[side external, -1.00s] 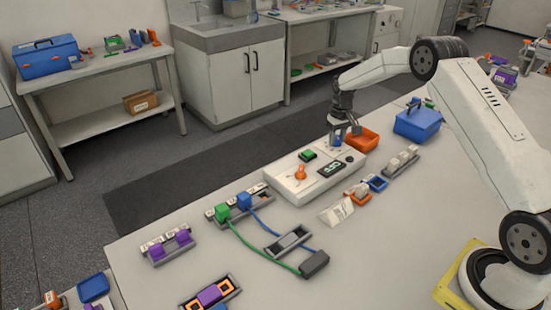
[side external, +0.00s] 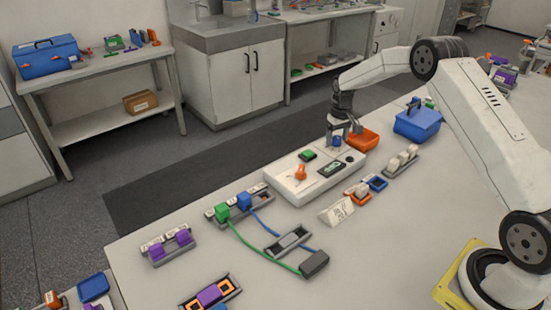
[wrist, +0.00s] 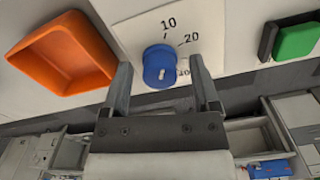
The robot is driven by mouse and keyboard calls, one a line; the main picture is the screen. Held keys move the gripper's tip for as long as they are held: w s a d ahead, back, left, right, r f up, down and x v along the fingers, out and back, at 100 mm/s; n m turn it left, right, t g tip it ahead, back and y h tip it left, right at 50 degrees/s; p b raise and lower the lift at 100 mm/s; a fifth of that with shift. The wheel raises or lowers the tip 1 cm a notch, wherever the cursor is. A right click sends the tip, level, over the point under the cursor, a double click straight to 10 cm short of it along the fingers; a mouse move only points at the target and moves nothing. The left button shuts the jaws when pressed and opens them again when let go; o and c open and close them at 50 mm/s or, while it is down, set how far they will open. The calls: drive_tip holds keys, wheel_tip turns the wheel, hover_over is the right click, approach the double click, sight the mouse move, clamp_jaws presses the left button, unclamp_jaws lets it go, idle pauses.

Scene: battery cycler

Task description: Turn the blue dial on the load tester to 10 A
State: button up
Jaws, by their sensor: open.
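The blue dial (wrist: 158,64) sits on the white panel of the load tester (side external: 291,186). Printed 10 and 20 show by the dial in the wrist view, and a third number is partly hidden beside its lower right. A short white mark shows on the dial's face; I cannot tell exactly which number it lines up with. My gripper (wrist: 160,63) is open, with one finger to each side of the dial and a visible gap on both sides. In the side view my gripper (side external: 345,131) is over the tester's far right end.
An orange tray (wrist: 62,55) lies close beside the tester, near my gripper. A green button (wrist: 297,40), an orange knob (side external: 300,172) and a display (side external: 331,169) are on the tester. A blue toolbox (side external: 417,124) stands to the right.

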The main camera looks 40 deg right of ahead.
sight(336, 139)
drive_tip(key=shift+r, duration=3.9)
drive_tip(key=shift+a, duration=0.1)
drive_tip(key=shift+s+a+r, duration=0.15)
drive_tip(key=shift+s+a, duration=0.05)
drive_tip(key=shift+a, duration=0.3)
drive_tip(key=s+a+r+n+t, duration=0.1)
drive_tip(key=s+a+r, duration=0.1)
drive_tip(key=s+a, duration=0.9)
drive_tip(key=s+a+f, duration=0.1)
drive_tip(key=s+a, duration=0.3)
drive_tip(key=s, duration=0.3)
drive_tip(key=s+a+n+t, duration=0.1)
drive_tip(key=s+a, duration=0.4)
drive_tip(key=s, duration=0.2)
drive_tip(key=shift+s+f+t, duration=0.25)
drive_tip(key=shift+f+t, duration=0.05)
drive_tip(key=shift+f, duration=0.1)
